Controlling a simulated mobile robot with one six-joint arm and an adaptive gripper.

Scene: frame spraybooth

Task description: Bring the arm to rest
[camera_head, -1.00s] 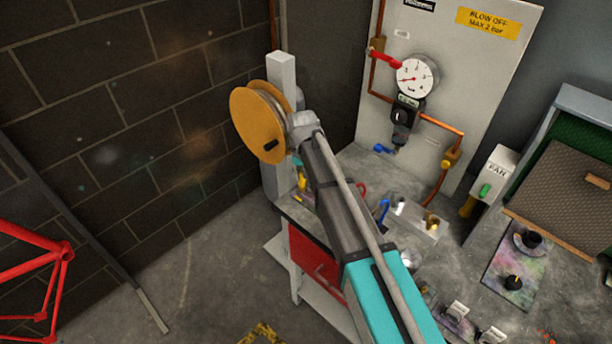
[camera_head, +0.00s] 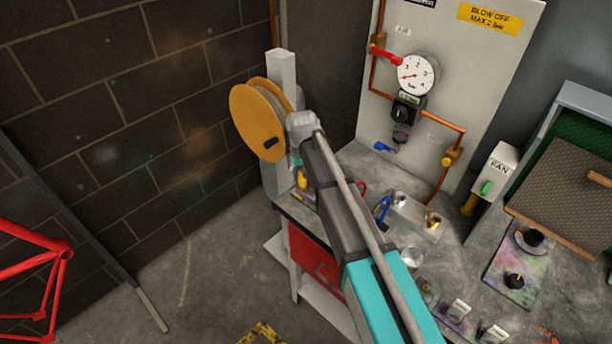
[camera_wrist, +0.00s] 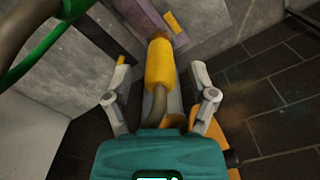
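My gripper (camera_wrist: 160,78) shows in the wrist view with its two fingers spread apart. A yellow cylindrical piece (camera_wrist: 160,65) with a dark hose-like end lies between the fingers in the picture, with a gap on each side. I cannot tell how far beyond the fingers it is. In the head view my arm reaches up from the lower right, its far end beside an orange reel (camera_head: 258,122) on a pale post (camera_head: 283,75). My gripper is hidden there behind the arm's end. A small yellow piece (camera_head: 302,180) shows low by the post.
A panel with a pressure gauge (camera_head: 417,75) and copper pipes stands behind the bench (camera_head: 460,262). The bench holds a metal block (camera_head: 415,215), a fan switch box (camera_head: 492,172) and knobs. A red frame (camera_head: 35,262) is at far left.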

